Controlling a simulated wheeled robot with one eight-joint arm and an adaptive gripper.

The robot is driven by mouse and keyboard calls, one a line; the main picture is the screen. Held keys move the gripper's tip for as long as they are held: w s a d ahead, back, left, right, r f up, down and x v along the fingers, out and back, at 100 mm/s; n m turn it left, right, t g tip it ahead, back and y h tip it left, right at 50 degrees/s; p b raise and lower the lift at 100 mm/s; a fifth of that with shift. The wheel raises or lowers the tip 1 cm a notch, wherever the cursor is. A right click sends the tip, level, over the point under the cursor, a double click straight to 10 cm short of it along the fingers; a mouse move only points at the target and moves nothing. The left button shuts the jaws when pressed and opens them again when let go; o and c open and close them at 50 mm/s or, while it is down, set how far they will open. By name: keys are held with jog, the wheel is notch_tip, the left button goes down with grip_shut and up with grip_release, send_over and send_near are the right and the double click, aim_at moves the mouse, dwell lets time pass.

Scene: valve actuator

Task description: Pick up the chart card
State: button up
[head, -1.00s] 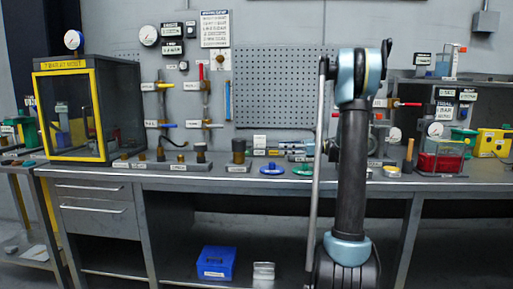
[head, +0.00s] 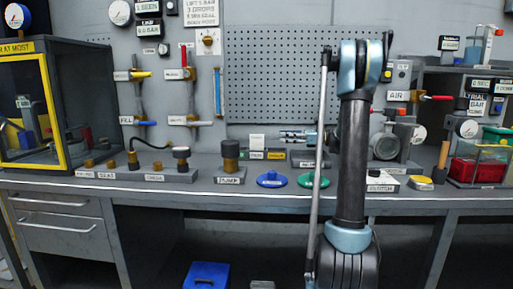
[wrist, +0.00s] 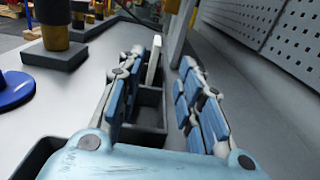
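A small white card (head: 257,141), which I take to be the chart card, stands upright at the back of the bench, left of my gripper. In the wrist view the white card (wrist: 153,59) is nearly edge-on, just beyond the fingertips and between their lines, closer to the left finger. It rises from a dark slotted holder (wrist: 150,113). My gripper (head: 283,135) points left along the bench, partly hidden by my arm. In the wrist view my gripper (wrist: 162,60) is open, with nothing between its fingers.
The pegboard (head: 275,85) wall is close beside my gripper. The pump block (head: 229,176) is left of the card. A blue disc (head: 271,180) and a green disc (head: 312,180) lie in front. A glass cabinet (head: 82,100) stands far left.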

aim_at(259, 136)
jog(key=a, duration=1.2)
jog(key=shift+w+a, duration=0.1)
jog(key=shift+w, duration=0.15)
jog(key=shift+s+a+f, duration=0.1)
jog(key=shift+a+f, duration=0.1)
jog(key=shift+a, duration=1.15)
jog(key=shift+a+f, duration=0.2)
jog(key=shift+a, duration=1.1)
grip_shut()
